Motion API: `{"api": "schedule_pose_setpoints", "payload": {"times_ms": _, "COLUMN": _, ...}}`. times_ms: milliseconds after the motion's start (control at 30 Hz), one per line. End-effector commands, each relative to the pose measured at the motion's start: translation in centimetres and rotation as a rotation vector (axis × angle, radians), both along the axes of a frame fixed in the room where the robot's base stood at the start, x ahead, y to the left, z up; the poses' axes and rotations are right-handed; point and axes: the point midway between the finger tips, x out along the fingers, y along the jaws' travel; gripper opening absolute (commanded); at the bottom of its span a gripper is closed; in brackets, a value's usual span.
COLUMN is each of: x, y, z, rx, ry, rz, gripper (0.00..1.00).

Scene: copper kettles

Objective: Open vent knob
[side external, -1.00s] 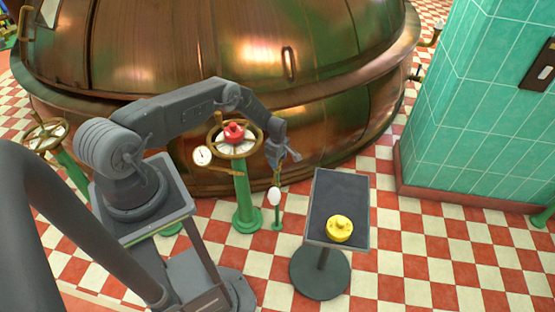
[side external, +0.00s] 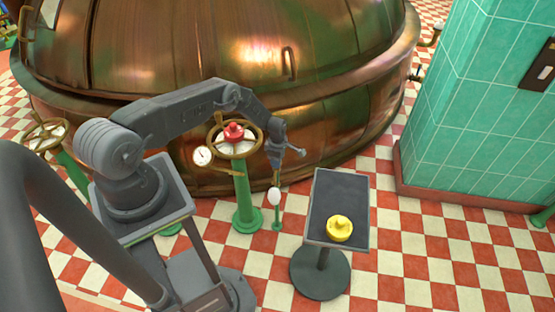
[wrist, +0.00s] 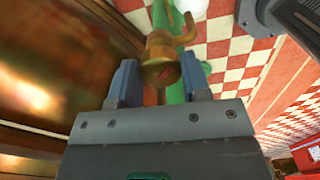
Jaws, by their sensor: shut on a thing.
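A brass knob (wrist: 161,70) with a small side arm sits between the two blue-grey fingers in the wrist view. I take it to be the vent knob. My gripper (wrist: 160,80) is shut on it, one finger on each side. A green stand (wrist: 202,95) shows behind the knob. In the side view my gripper (side external: 276,162) points down above a slim green post (side external: 277,215) with a white bulb (side external: 274,197). There the gripper hides the knob.
A brass handwheel (side external: 252,147) with a red hub on a green pedestal stands just left of the gripper. The copper kettle (side external: 345,120) is close behind. A dark stand (side external: 330,190) holding a yellow weight (side external: 340,229) is at right, with a green tiled wall beyond.

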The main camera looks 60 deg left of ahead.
Motion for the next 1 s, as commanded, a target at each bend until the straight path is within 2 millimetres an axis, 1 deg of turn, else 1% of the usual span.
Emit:
{"api": "schedule_pose_setpoints", "payload": {"times_ms": 600, "x": 0.09, "y": 0.18, "z": -0.03, "rx": 0.0, "ry": -0.001, "rz": 0.573, "gripper": 0.19}}
{"api": "schedule_pose_setpoints", "payload": {"times_ms": 800, "x": 0.09, "y": 0.22, "z": -0.04, "rx": 0.0, "ry": -0.001, "rz": 0.719, "gripper": 0.19}}
{"api": "schedule_pose_setpoints", "payload": {"times_ms": 1000, "x": 0.09, "y": 0.25, "z": -0.04, "rx": 0.0, "ry": -0.001, "rz": 0.819, "gripper": 0.19}}
